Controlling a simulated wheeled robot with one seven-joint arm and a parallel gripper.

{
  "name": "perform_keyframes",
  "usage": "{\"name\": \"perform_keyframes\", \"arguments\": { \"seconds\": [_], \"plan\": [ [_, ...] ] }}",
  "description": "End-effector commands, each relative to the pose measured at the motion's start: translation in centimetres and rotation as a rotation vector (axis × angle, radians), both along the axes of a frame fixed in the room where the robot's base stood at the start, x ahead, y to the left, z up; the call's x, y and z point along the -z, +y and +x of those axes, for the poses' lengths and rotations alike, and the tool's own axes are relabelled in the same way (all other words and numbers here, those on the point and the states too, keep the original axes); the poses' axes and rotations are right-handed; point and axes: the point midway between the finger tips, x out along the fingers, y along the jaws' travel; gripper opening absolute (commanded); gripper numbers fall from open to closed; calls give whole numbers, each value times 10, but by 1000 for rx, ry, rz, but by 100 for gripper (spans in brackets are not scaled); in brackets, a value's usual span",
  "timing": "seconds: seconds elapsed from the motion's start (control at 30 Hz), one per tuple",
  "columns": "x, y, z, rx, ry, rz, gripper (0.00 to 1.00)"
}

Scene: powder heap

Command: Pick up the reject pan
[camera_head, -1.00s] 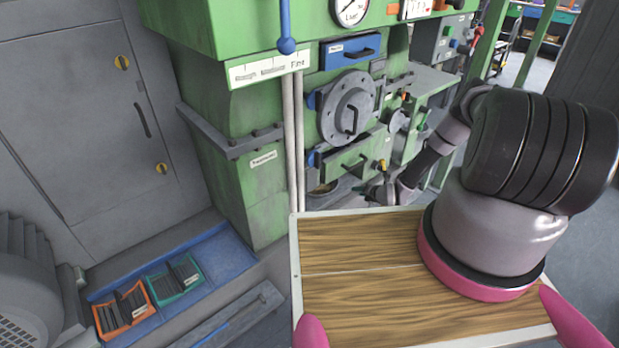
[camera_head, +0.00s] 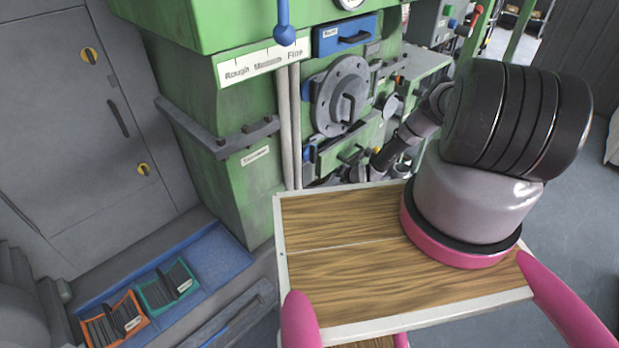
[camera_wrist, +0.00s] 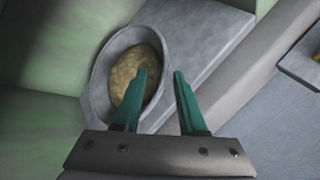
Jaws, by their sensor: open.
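The reject pan (camera_wrist: 104,92) is a grey oval pan holding a heap of tan powder. In the wrist view it sits left of centre on a grey ledge beside a green wall. My gripper (camera_wrist: 160,77) has two green fingers spread apart with nothing between them except, in the picture, the pan's right rim. The left finger overlaps the powder and the right finger shows outside the rim. I cannot tell their height above the pan or whether they touch it. In the head view the pan is hidden or too small to make out behind my arm.
The green machine (camera_head: 240,165) stands ahead, with a round grey hatch (camera_head: 340,97) and a blue drawer (camera_head: 345,35). At lower left, an orange bin (camera_head: 113,320) and a teal bin (camera_head: 167,285) sit in a blue tray (camera_head: 222,255). Machine walls crowd my gripper.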

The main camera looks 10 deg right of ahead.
Motion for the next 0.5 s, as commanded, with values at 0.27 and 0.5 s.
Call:
{"name": "perform_keyframes", "arguments": {
  "seconds": [0.27,0.5],
  "plan": [
    [24,12,24,1,-1,2,41],
    [32,15,35,0,0,0,41]
  ]
}}
